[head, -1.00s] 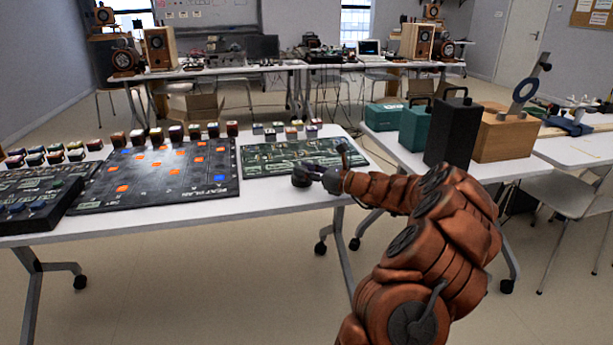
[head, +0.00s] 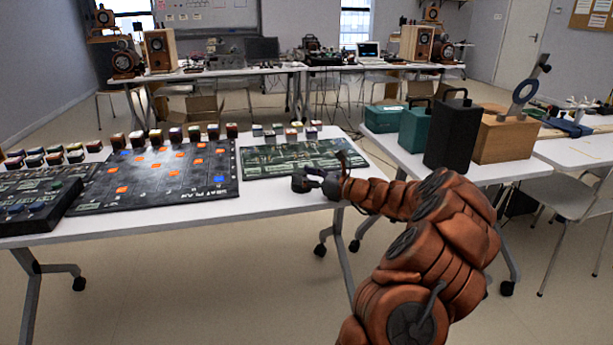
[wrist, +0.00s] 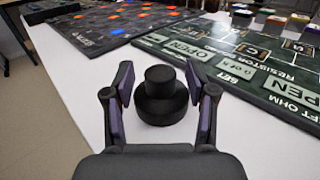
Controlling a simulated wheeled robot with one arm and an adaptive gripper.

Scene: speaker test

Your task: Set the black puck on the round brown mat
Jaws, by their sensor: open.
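The black puck (wrist: 161,100), round with a smaller raised knob on top, stands upright on the white table in the wrist view. My gripper (wrist: 161,90) is open, with one purple-padded finger on each side of the puck. Small gaps seem to show between pads and puck. In the head view my gripper (head: 312,178) is low over the table's front right edge, with the dark puck (head: 299,183) at its fingertips. I see no round brown mat in these frames.
The white table (head: 270,205) holds a green printed board (head: 300,158) just behind the puck. A dark board with lit squares (head: 150,185) lies to the left, with several small blocks behind. A black case (head: 453,135) and wooden box (head: 505,138) stand on the right table.

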